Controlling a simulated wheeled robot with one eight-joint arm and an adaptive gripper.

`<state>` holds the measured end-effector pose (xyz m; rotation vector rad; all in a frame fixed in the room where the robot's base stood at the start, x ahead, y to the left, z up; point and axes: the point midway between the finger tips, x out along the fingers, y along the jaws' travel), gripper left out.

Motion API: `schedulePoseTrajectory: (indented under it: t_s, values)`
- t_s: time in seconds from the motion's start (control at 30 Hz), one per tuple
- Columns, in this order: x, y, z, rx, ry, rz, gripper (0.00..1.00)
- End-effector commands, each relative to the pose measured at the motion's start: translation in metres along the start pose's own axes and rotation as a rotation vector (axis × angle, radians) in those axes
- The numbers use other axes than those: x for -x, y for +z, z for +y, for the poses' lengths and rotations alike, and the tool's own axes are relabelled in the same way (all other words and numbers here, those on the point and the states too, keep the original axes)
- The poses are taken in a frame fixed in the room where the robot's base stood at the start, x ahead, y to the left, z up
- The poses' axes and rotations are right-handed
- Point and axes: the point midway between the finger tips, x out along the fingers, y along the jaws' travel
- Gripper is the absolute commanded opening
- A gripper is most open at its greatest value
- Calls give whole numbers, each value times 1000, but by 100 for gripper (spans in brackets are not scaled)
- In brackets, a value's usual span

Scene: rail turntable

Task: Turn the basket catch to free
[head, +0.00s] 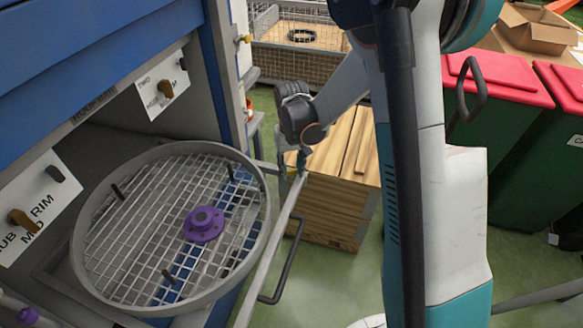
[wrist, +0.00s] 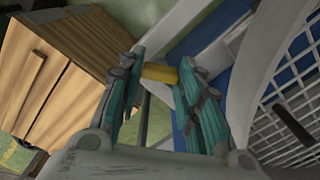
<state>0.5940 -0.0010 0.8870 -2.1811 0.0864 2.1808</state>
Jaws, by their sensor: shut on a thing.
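The basket (head: 259,222) is a round grey tray with a wire mesh floor, a purple hub and short dark pegs, in front of the blue machine. In the wrist view the basket's mesh (wrist: 292,80) shows at the right. My gripper (head: 297,161) is at the basket's right side, by the end of a grey rail. In the wrist view my gripper (wrist: 162,64) has its teal fingers on either side of the yellow catch (wrist: 160,73) and is shut on it. In the head view the catch is mostly hidden by the fingers. I cannot read its setting.
The blue machine (head: 75,40) has two labelled panels with brown knobs. A wooden crate (head: 335,205) stands close behind my gripper. A dark bar handle (head: 284,270) is beside the rail. Green bins with red lids (head: 497,80) stand at the right.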

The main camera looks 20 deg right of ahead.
Motion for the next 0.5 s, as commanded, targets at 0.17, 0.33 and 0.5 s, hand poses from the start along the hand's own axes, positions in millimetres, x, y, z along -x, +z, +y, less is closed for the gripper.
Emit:
schedulePoseTrajectory:
  t_s: [0.17, 0.33, 0.5]
  values:
    - [-1, 0, 0, 168, 0, 0, 9]
    - [0, 0, 0, 329, 0, 0, 9]
    - [0, 0, 0, 490, 0, 0, 9]
